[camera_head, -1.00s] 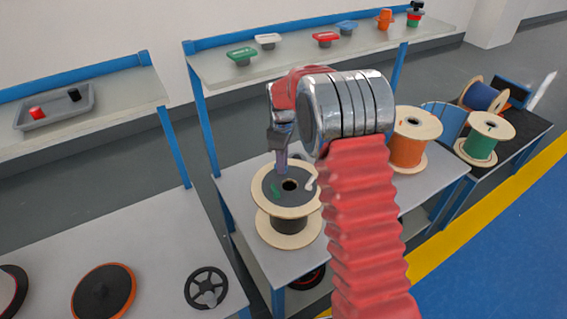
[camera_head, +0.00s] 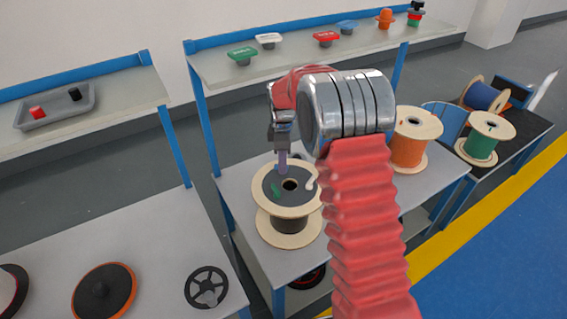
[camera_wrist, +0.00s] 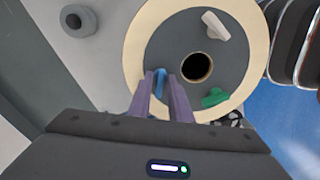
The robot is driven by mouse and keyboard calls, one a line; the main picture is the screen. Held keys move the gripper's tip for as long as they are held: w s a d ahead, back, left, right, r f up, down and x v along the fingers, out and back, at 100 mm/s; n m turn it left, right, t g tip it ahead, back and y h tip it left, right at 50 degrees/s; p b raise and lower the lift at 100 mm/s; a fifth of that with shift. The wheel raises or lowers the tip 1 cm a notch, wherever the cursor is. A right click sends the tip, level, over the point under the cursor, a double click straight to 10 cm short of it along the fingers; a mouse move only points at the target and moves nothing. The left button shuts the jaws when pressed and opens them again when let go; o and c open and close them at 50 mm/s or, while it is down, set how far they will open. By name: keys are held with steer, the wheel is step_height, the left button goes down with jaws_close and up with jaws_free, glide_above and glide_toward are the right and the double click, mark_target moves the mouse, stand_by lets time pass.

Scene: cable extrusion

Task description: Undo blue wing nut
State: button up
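The cable spool (camera_head: 268,228) stands on the middle grey table, with a dark disc on top around a central hole. The blue wing nut (camera_wrist: 160,82) shows in the wrist view on the left of this disc, between my fingertips. My gripper (camera_wrist: 162,88) points down at the disc, and its two purple fingers look closed against the nut's sides. In the head view my gripper (camera_head: 282,168) is over the back of the spool, and the blue nut is hidden there. A white wing nut (camera_wrist: 215,26) and a green wing nut (camera_wrist: 214,97) sit elsewhere on the disc.
An orange spool (camera_head: 408,150) stands to the right, with a green spool (camera_head: 480,140) farther right. A shelf (camera_head: 290,60) with coloured parts runs behind. A grey tray (camera_head: 55,108) is at left. A black handwheel (camera_head: 207,287) lies on the left table.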

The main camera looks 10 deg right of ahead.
steer(key=o, duration=0.4)
steer(key=shift+r, duration=0.1)
step_height(320, 180, up, 14)
steer(key=shift+f, duration=0.2)
stand_by(0.4)
stand_by(0.5)
